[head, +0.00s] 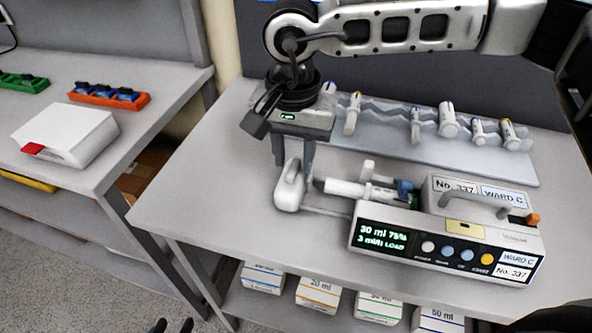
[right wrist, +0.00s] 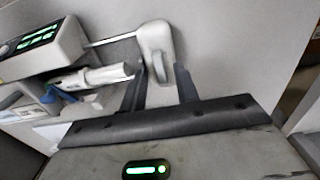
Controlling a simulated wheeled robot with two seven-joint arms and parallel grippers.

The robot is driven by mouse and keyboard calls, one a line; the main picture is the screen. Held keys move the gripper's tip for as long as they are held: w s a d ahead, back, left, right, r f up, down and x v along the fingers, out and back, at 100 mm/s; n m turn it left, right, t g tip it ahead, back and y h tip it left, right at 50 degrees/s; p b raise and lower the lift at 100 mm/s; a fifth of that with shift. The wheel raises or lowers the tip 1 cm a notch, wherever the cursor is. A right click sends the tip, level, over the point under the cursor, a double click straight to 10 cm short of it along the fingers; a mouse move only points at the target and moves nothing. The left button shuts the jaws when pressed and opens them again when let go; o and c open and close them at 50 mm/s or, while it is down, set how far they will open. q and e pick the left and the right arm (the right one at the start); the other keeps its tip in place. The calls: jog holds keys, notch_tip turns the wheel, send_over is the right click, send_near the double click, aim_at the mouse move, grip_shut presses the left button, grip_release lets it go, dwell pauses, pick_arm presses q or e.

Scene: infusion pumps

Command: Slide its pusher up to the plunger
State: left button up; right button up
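The white pusher (head: 288,190) stands at the left end of a thin rod from the pump (head: 440,235). The white syringe lies on the pump with its plunger (head: 337,187) pointing left, and a gap separates the plunger's end from the pusher. My right gripper (head: 293,160) points down over the pusher, its fingers spread. In the right wrist view the pusher (right wrist: 157,45) shows between and beyond the fingertips (right wrist: 162,72); I cannot tell whether they touch it.
A rack (head: 430,155) with several syringes lies behind the pump. Boxes (head: 318,292) sit on the shelf below. A side table at left holds a white box (head: 65,135) and an orange tray (head: 108,97). The tabletop left of the pusher is clear.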

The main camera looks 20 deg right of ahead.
jog(key=shift+f, duration=0.1)
jog(key=shift+f+b, duration=0.5)
jog(key=shift+b, duration=0.2)
jog(key=shift+f, duration=0.1)
dwell(0.5)
jog(key=c, duration=0.6)
jog(key=shift+o, duration=0.2)
